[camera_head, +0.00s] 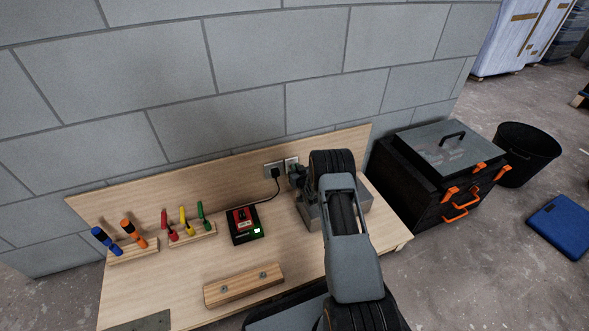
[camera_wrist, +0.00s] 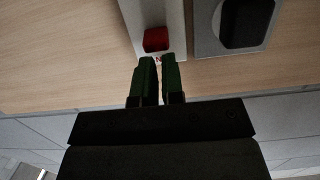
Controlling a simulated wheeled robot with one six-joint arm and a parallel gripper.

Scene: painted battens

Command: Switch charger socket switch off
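A red and black charger (camera_head: 245,224) with a green light stands on the bench, its cable running to the plug. Racks of coloured-handled tools (camera_head: 190,233) stand left. A wooden block (camera_head: 243,286) lies in front. A grey box (camera_head: 308,213) sits beneath my arm.

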